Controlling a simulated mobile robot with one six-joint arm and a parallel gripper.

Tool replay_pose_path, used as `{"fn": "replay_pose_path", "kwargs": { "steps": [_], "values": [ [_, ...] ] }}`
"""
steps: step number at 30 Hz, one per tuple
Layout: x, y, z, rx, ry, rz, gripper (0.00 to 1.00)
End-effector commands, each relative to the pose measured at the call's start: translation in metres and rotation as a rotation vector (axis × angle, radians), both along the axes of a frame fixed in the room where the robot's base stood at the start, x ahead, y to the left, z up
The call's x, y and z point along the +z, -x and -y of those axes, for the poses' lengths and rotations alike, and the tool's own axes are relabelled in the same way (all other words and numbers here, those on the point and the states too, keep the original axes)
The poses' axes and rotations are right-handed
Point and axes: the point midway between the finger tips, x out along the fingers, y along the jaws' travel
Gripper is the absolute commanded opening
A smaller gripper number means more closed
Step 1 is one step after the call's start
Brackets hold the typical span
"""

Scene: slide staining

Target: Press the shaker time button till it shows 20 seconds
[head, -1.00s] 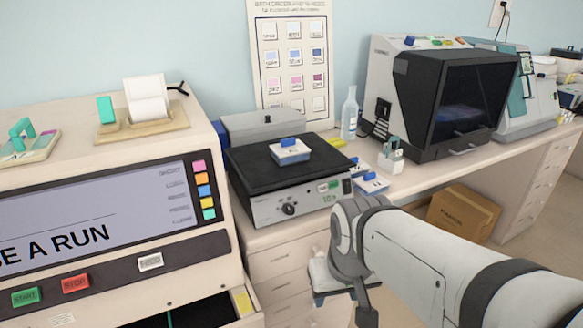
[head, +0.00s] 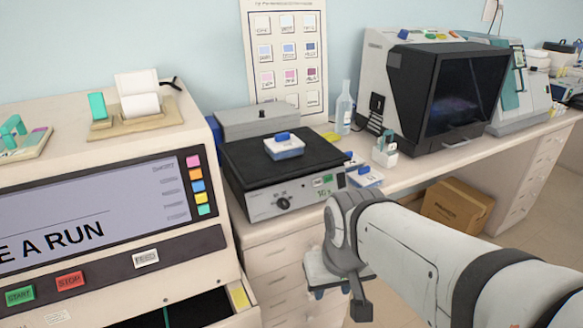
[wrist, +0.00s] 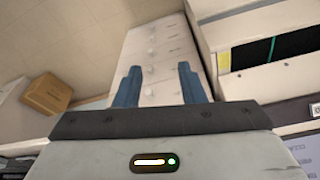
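The shaker (head: 245,207) is a grey box with a black top plate, standing on the bench in the head view. A white and blue slide box (head: 284,149) sits on the plate. My gripper (wrist: 160,70) has two blue fingers, apart with nothing between them in the wrist view. In the head view it hangs low in front of the drawers, below the shaker and apart from it, mostly hidden by my wrist.
A large stainer (head: 110,262) with START and STOP buttons stands at left, its lower drawer (head: 190,308) open. A cardboard box (head: 457,206) is on the floor under the bench.

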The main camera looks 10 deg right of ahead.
Motion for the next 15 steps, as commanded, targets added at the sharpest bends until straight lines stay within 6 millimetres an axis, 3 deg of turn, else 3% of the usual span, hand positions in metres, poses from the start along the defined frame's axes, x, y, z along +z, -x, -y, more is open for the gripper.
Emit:
{"fn": "replay_pose_path", "kwargs": {
  "steps": [12,15],
  "values": [
    [0.0000,0.0000,0.0000,0.000,0.000,0.000,0.02],
    [0.0000,0.0000,0.0000,0.000,0.000,0.000,0.00]
  ]
}}
